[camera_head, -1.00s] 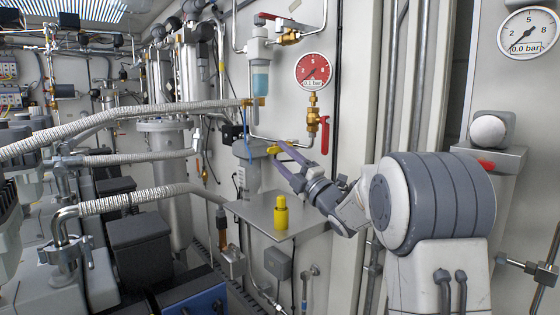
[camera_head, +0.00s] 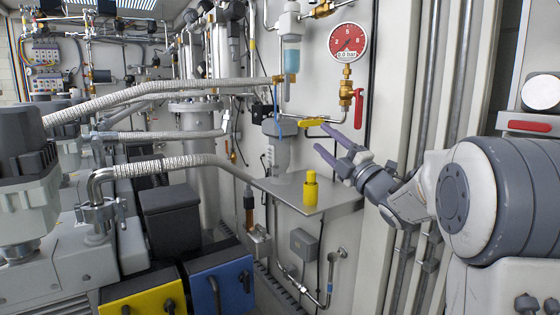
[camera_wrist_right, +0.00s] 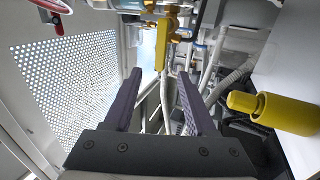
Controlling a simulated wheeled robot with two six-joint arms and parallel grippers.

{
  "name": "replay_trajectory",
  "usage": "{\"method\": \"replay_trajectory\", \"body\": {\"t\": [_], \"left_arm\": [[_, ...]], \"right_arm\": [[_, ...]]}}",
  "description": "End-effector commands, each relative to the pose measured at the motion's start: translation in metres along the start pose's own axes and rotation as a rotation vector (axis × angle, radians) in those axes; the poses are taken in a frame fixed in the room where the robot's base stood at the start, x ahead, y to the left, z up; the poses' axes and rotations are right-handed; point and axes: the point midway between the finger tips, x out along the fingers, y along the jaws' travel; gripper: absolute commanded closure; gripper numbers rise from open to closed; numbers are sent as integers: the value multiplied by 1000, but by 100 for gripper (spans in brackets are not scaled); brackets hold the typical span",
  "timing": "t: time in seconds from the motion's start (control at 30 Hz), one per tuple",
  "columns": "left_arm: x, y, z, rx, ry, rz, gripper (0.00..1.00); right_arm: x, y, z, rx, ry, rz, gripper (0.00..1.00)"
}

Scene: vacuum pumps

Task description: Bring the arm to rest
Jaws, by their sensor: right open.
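My right gripper (camera_head: 326,142) shows in the head view, reaching in from the right above the small grey shelf. Its two purple-grey fingers are apart with nothing between them. In the right wrist view the open fingers (camera_wrist_right: 158,98) point toward a yellow valve handle (camera_wrist_right: 162,45), which lies beyond the tips. In the head view this yellow handle (camera_head: 311,123) is just left of and above the fingertips, apart from them. My left gripper is not in view.
A yellow cylinder (camera_head: 311,188) stands upright on the grey shelf (camera_head: 285,191), below the gripper. A red gauge (camera_head: 347,42) and a red lever (camera_head: 358,108) are on the wall above. Ribbed hoses (camera_head: 150,99) and pump equipment fill the left side.

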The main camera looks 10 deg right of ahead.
Motion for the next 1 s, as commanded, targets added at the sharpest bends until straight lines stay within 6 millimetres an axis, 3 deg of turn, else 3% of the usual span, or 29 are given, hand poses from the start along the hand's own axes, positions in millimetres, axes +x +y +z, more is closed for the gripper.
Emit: {"method": "replay_trajectory", "body": {"t": [0.13,0.23,0.37,0.47,0.57,0.7,0.83,0.9,1.0], "left_arm": [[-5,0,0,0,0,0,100],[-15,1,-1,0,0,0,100],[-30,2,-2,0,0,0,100],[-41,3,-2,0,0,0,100],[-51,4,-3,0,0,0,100],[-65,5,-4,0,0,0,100],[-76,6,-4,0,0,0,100],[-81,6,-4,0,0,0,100],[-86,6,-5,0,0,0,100]], "right_arm": [[8,-6,-11,59,-26,-40,43],[18,-23,-32,188,-91,-136,43],[14,-62,-79,433,-224,-340,43],[-9,-96,-124,618,-345,-528,43],[-51,-125,-172,774,-475,-733,43],[-132,-149,-239,923,-671,-1034,43],[-217,-150,-286,977,-857,-1294,43],[-259,-144,-304,975,-951,-1413,43],[-308,-132,-320,951,-1062,-1545,43]]}}
